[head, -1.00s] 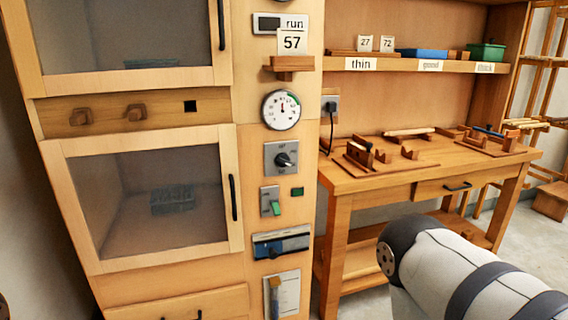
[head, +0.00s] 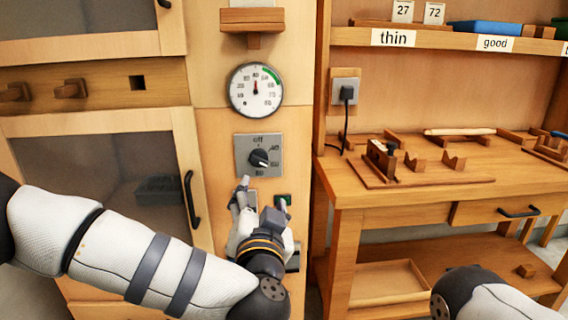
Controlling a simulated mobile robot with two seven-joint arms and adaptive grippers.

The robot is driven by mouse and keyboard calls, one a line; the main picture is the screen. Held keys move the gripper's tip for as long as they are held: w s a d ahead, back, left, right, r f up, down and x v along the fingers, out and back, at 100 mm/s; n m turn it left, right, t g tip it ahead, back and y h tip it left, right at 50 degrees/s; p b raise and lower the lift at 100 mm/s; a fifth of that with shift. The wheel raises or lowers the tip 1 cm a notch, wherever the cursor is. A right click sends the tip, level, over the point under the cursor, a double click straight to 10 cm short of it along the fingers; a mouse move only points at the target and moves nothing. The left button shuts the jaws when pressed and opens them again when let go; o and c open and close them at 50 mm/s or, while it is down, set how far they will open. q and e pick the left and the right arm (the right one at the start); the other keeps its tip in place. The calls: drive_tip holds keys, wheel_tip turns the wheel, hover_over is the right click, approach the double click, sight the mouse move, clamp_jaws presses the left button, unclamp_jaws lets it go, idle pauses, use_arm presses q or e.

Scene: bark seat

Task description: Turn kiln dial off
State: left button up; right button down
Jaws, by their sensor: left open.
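The kiln dial (head: 259,158) is a black knob on a grey square plate. The plate reads "off" at the top, with numbers down the right side and at the bottom. The knob's pointer appears turned to the right, away from "off". My left gripper (head: 262,194) is open and empty, just below the dial plate, with its fingers pointing up. It looks apart from the knob, though depth is hard to judge. It partly hides the switch and the panel parts below the dial. My right gripper is out of view; only part of that arm shows at the lower right.
A round gauge (head: 256,90) is above the dial, with a small wooden ledge (head: 252,19) higher up. A glass-fronted kiln door with a black handle (head: 192,200) stands to the left. A wooden workbench (head: 340,186) with jigs is to the right.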

sight(259, 161)
use_arm(q)
drive_tip(key=shift+y, duration=0.3)
drive_tip(key=w, duration=0.4)
drive_tip(key=w+r+b, duration=0.1)
drive_tip(key=w, duration=0.3)
drive_tip(key=w+b, duration=0.1)
drive_tip(key=w, duration=0.3)
drive_tip(key=shift+a+r, duration=0.15)
drive_tip(key=shift+a, duration=0.1)
drive_tip(key=shift+w+r, duration=0.1)
drive_tip(key=shift+w, duration=0.2)
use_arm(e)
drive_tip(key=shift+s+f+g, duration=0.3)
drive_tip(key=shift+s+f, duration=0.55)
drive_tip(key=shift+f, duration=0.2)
use_arm(q)
drive_tip(key=shift+c, duration=0.3)
drive_tip(key=c, duration=1.1)
drive_tip(key=shift+r, duration=0.1)
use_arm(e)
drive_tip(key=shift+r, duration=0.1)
